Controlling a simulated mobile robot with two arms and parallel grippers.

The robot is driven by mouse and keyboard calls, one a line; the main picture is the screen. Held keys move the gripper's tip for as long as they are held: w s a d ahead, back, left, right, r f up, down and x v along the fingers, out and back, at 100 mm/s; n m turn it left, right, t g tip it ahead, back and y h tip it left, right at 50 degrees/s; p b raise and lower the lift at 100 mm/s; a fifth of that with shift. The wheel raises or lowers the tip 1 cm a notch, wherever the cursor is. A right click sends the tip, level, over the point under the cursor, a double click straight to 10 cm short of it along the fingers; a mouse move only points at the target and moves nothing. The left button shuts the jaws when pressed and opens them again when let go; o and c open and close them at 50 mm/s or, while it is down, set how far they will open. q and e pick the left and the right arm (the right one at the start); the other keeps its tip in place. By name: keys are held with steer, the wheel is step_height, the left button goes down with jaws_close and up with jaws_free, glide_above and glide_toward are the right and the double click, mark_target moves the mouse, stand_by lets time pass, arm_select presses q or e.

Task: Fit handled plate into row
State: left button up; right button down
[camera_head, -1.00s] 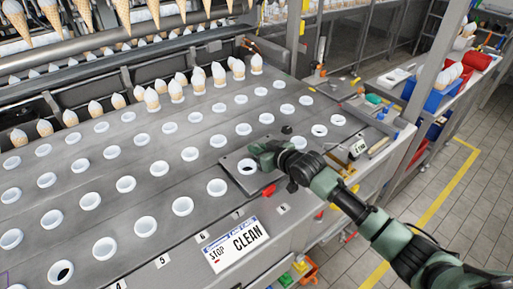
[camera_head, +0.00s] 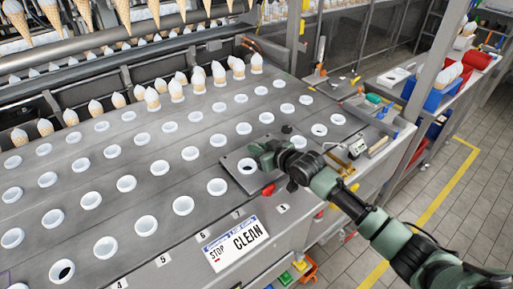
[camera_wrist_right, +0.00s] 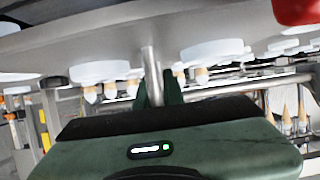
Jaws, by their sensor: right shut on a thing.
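In the right wrist view, the gripper (camera_wrist_right: 160,92) is shut on the plate's thin metal post handle (camera_wrist_right: 151,62). My left gripper is not in view.
The deck (camera_head: 110,190) holds rows of white rings (camera_head: 183,205). White-topped cones (camera_head: 152,99) stand along its far side. A red object (camera_head: 268,190) lies beside the plate. A "STOP CLEAN" sign (camera_head: 236,243) is on the front edge. Tools and a small display (camera_head: 357,149) are at the right.

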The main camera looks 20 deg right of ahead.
steer(key=shift+f+b, duration=0.55)
steer(key=shift+f, duration=0.2)
steer(key=c, duration=1.5)
jaws_free()
steer(key=shift+o, duration=0.2)
steer(key=shift+s+f, duration=0.15)
steer(key=shift+f, duration=0.15)
steer(key=b+v, duration=0.1)
steer(key=v, duration=0.5)
steer(key=shift+s+d+r, duration=0.15)
steer(key=shift+s+r, duration=0.1)
steer(key=shift+s, duration=0.05)
steer(key=shift+s+d+r, duration=0.1)
steer(key=shift+s+r, duration=0.2)
steer(key=shift+s, duration=0.1)
